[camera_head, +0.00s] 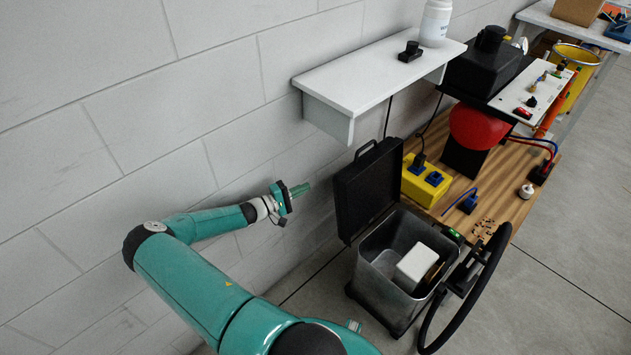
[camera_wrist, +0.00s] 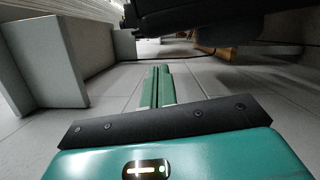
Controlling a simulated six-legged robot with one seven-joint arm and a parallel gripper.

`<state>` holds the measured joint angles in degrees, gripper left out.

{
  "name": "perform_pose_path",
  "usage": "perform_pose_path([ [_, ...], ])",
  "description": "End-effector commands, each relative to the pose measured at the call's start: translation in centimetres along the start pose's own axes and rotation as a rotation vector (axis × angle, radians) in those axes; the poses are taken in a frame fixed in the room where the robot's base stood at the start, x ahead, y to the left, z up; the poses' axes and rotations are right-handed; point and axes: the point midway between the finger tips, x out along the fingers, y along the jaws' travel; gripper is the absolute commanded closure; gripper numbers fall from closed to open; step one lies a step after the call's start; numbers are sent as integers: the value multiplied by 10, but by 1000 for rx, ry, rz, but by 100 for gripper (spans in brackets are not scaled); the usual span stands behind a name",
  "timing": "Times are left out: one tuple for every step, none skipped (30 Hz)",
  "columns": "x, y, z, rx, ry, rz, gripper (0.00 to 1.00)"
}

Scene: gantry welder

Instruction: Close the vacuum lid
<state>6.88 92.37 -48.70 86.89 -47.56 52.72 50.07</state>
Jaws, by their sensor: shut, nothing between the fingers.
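The vacuum's black lid (camera_head: 367,188) stands open and upright, hinged at the wall side of the grey vacuum bin (camera_head: 380,299). A handle shows on its top edge. The bin's open top shows a white block inside. My gripper (camera_head: 300,189) is shut and empty, left of the lid and apart from it, close to the wall. In the wrist view my gripper's green fingers (camera_wrist: 157,85) are together, pointing forward. A dark shape (camera_wrist: 195,15), which seems to be the lid, spans the top of that view.
A white shelf (camera_head: 375,70) juts from the wall above the lid, holding a small black object and a white bottle. A black hose (camera_head: 478,290) loops at the bin's right. A wooden bench top (camera_head: 505,180) with tools lies behind. Floor left of the bin looks clear.

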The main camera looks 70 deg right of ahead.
Motion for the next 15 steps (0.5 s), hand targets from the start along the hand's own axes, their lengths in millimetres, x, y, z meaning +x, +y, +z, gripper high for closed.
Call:
perform_pose_path([
  [6, 0, 1, 0, -3, 1, 100],
  [9, 0, 1, 1, -3, 0, 100],
  [15, 0, 1, 1, -3, 0, 100],
  [19, 0, 1, 0, -3, 0, 100],
  [25, 0, 2, 0, -4, 0, 100],
  [32, 0, 2, 0, -5, 0, 100],
  [38, 0, 2, 0, -5, 0, 100],
  [44, 0, 2, 0, -4, -1, 100],
  [52, 0, 2, -1, -5, 0, 100],
  [57, 0, 2, -1, -4, 0, 100],
  [62, 0, 2, -1, -4, -1, 100],
  [69, 0, 1, 0, -4, -1, 100],
  [73, 0, 1, 0, -3, -2, 100],
  [78, 0, 1, 0, -3, -1, 100],
  [83, 0, 1, 0, -4, -1, 100],
])
